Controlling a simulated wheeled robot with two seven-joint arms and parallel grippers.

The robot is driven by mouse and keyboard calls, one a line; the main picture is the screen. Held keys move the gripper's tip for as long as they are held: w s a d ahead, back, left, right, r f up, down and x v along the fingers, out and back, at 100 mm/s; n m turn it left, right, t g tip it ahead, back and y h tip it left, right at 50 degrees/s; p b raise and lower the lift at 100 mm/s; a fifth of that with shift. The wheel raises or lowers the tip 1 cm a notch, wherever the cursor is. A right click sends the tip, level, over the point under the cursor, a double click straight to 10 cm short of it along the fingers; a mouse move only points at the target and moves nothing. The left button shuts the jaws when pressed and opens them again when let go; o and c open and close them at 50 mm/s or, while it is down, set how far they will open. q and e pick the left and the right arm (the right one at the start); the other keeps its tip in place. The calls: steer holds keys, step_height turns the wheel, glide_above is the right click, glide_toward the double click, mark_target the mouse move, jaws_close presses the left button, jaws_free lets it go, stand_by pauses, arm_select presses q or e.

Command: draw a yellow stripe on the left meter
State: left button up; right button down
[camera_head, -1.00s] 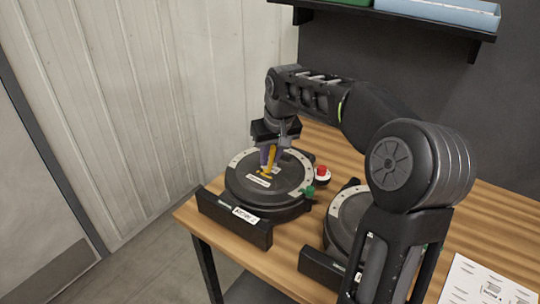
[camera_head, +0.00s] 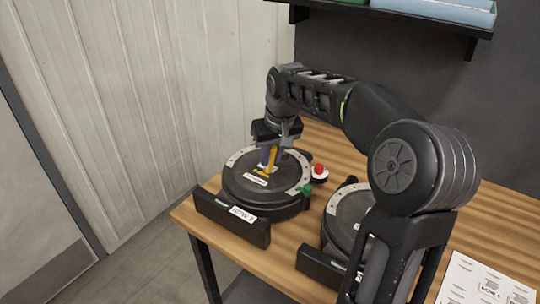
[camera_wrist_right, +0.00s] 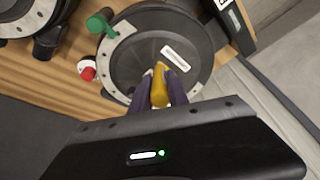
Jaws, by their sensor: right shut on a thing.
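The left meter (camera_head: 238,182) is a round dark drum with a pale rim scale and a white label on its lid, at the table's left end. It also shows in the right wrist view (camera_wrist_right: 130,65). My right gripper (camera_head: 272,153) is over its lid, shut on a yellow marker (camera_head: 271,158), which also shows between the fingers in the wrist view (camera_wrist_right: 159,85). The marker's tip is at or just above the lid; contact is unclear. A short yellow mark (camera_head: 261,172) shows on the lid beside the tip, behind the white label. My left gripper is out of view.
A second meter (camera_head: 345,212) stands to the right, partly hidden by my right arm. A green knob (camera_head: 307,189) sits at the left meter's edge, with a red button (camera_head: 320,169) beside it. A printed sheet (camera_head: 485,280) lies at the right. A shelf (camera_head: 390,15) hangs behind.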

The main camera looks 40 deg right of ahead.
mark_target(274, 146)
steer(key=shift+s+d, duration=0.1)
steer(key=shift+s, duration=0.25)
stand_by(0.3)
steer(key=shift+r+p, duration=2.25)
steer(key=shift+r, duration=0.75)
